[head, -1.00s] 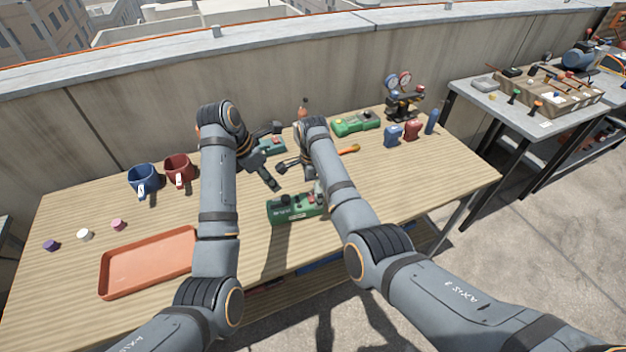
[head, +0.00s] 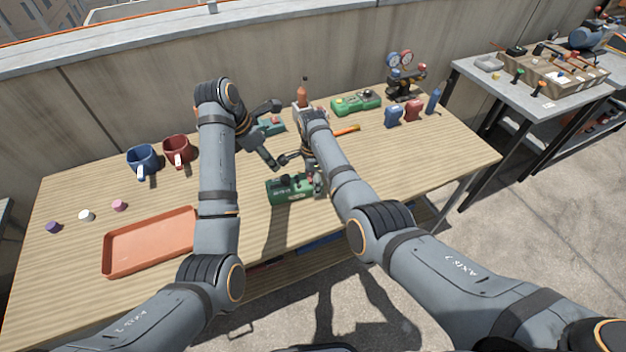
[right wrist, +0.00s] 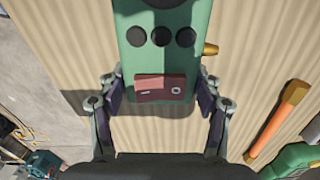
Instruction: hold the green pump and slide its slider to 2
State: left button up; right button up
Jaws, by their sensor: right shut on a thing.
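The green pump (head: 289,193) lies on the wooden table near its front edge. In the right wrist view its green body (right wrist: 158,58) fills the top middle, with black round knobs, a red rocker switch and a brass fitting on one side. My right gripper (right wrist: 163,100) has a finger on each side of the pump's end and is shut on it.
An orange-handled tool (head: 347,130) lies right of my right gripper. Mugs (head: 177,152) and an orange tray (head: 107,256) are at left. Gauges (head: 404,80) stand at back right. The table's right front is clear.

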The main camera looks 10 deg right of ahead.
aim_at(284, 178)
jog(key=c, duration=0.7)
pick_arm(q)
jog(key=shift+o, duration=1.3)
jog(key=shift+a+r, duration=0.15)
jog(key=shift+r, duration=0.1)
jog(key=shift+m+h, duration=0.3)
jog(key=shift+m, duration=0.1)
jog(key=x, duration=1)
jog(key=shift+s+a, duration=0.1)
jog(key=shift+a, duration=0.15)
grip_shut()
